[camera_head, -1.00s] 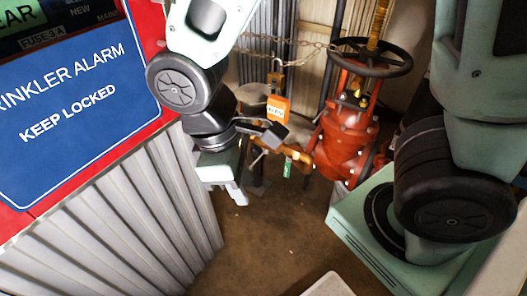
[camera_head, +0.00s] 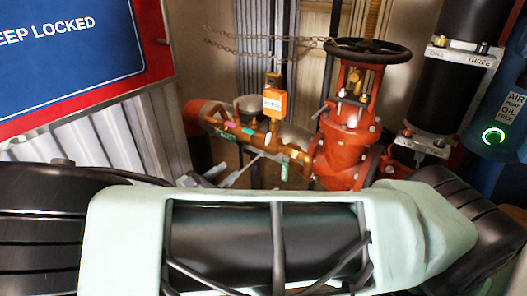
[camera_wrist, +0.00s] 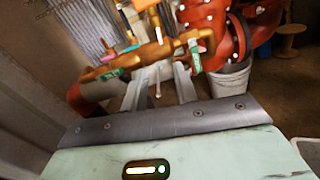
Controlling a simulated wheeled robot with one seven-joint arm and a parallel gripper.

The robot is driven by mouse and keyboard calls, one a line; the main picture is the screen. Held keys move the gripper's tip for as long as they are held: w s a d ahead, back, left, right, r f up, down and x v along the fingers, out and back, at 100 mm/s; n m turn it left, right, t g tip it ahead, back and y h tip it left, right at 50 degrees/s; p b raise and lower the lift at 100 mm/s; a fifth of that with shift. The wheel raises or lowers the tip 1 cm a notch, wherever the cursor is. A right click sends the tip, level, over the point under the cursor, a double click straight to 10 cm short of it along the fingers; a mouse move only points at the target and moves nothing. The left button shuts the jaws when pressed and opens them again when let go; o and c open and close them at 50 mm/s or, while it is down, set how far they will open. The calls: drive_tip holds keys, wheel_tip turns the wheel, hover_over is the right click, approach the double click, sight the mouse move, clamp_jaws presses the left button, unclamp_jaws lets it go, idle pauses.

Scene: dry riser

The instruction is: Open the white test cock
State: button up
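A brass pipe assembly (camera_head: 245,133) joins the left side of a red valve and carries pink, teal and green pieces. It also crosses the wrist view (camera_wrist: 150,53). A thin pale lever (camera_wrist: 157,80), apparently the white test cock's handle, hangs below the brass body. My gripper (camera_wrist: 160,86) is open, its two grey fingers reaching up under the brass, one on each side of the lever. A gap shows on both sides, and contact is not visible. In the head view my gripper (camera_head: 218,176) is partly hidden behind my arm.
The red valve (camera_head: 345,140) with its black handwheel (camera_head: 368,51) stands right of the brass. An orange tag (camera_head: 274,102) and a chain (camera_head: 250,50) are above. A grey bucket (camera_wrist: 228,80) stands below the valve.

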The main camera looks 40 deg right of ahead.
sight(267, 140)
drive_tip(key=b+x, duration=0.2)
drive_tip(key=x, duration=1.5)
drive_tip(key=shift+d, duration=0.15)
clamp_jaws()
